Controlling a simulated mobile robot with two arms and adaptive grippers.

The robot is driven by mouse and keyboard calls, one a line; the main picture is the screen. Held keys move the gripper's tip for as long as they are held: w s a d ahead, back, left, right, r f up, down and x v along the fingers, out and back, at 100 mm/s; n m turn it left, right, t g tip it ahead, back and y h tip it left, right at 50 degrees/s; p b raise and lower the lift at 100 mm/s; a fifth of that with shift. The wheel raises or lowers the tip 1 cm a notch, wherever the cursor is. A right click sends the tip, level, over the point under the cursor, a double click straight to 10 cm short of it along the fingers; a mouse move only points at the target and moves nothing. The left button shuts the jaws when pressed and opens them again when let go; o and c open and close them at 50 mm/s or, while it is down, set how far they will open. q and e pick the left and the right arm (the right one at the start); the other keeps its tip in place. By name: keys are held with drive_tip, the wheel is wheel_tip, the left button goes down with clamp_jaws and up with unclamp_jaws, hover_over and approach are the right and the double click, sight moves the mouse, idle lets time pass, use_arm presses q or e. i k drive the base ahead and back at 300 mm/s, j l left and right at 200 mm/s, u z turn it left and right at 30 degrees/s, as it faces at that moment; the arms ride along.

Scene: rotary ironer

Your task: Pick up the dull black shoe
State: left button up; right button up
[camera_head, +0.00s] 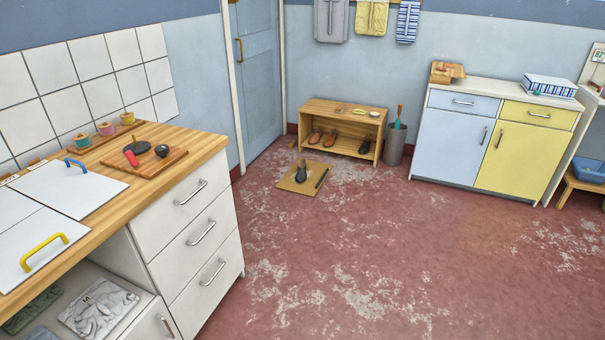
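A dark shoe (301,173) sits on a tan mat (289,184) on the floor, in front of the wooden shoe bench. Another dark shoe (365,146) is on the right inside the low wooden bench (345,104). Two brown shoes (315,137) stand to its left inside the bench. At this distance I cannot tell for sure which dark shoe is dull. Neither of my grippers is in view.
A slim dark item (322,178) lies on the mat's right side. A grey bin (395,144) stands right of the bench, then a blue and yellow cabinet (458,144). A wooden counter (205,145) with white drawers fills the left. The red floor between is clear.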

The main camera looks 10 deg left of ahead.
sight(301, 176)
drive_tip(key=i+z, duration=0.35)
drive_tip(key=i, duration=1.15)
drive_tip(key=i+l, duration=0.1)
drive_tip(key=i, duration=1.65)
drive_tip(key=i+u, duration=0.2)
drive_tip(key=i, duration=0.7)
drive_tip(key=i+l+u, duration=0.1)
drive_tip(key=i+u, duration=0.15)
drive_tip(key=i, duration=0.6)
